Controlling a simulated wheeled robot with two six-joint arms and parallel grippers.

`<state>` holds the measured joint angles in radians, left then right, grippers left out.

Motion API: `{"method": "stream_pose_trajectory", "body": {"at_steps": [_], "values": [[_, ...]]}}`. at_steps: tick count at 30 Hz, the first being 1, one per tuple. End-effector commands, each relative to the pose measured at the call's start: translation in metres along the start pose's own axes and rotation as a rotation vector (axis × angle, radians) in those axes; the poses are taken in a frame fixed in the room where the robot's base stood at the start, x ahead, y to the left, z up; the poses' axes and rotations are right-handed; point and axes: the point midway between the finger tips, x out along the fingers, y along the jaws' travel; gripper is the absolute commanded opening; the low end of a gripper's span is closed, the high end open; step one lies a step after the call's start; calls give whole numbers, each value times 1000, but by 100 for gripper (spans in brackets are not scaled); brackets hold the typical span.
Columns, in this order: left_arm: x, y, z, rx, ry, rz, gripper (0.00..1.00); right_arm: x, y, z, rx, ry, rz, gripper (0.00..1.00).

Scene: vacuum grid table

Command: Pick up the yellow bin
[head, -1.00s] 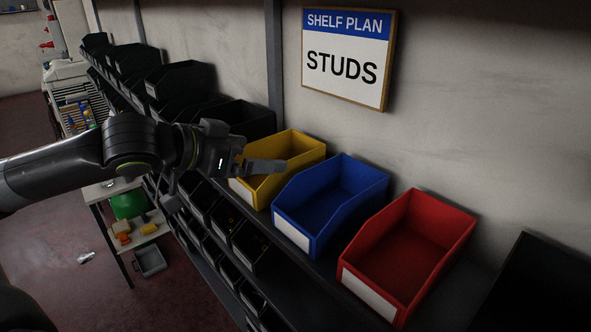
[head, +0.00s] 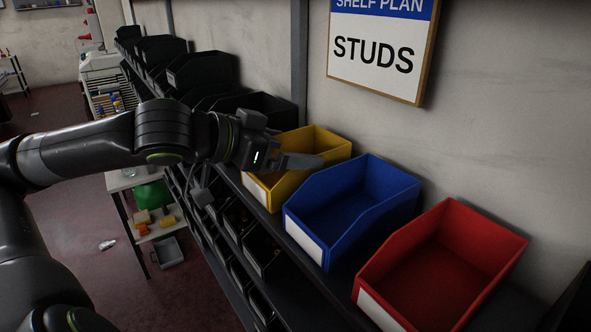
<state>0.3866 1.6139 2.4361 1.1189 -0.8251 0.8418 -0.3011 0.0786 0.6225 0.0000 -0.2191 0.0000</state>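The yellow bin (head: 325,147) stands on the shelf at the left end of a row of three coloured bins, upright and open at the top. A white label is on its front. My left gripper (head: 300,161) reaches in from the left, with a grey finger across the bin's opening. The wrist and finger hide part of the bin's left side and interior. I cannot tell whether the finger touches the bin, or how far apart the fingers are. My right gripper is not in view.
The blue bin (head: 352,196) stands close to the right of the yellow one, then the red bin (head: 440,262). Black bins (head: 203,70) fill the shelf to the left and the tiers below. A wall with a STUDS sign (head: 378,52) is behind.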

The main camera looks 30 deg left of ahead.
Motion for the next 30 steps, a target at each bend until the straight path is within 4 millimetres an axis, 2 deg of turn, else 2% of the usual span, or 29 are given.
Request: {"method": "stream_pose_trajectory", "body": {"at_steps": [1, 4, 15, 26, 30], "values": [[0, 0, 0, -1, 0, 0, 79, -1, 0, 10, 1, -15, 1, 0], [0, 0, 0, -1, -1, 0, 66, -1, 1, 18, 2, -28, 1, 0], [0, 0, 2, -3, -6, -1, 66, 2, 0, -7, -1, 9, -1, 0], [-6, -1, -3, 0, -6, -5, 66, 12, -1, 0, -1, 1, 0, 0], [-14, 0, -25, -2, 3, 0, 66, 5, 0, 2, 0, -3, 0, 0]]}}
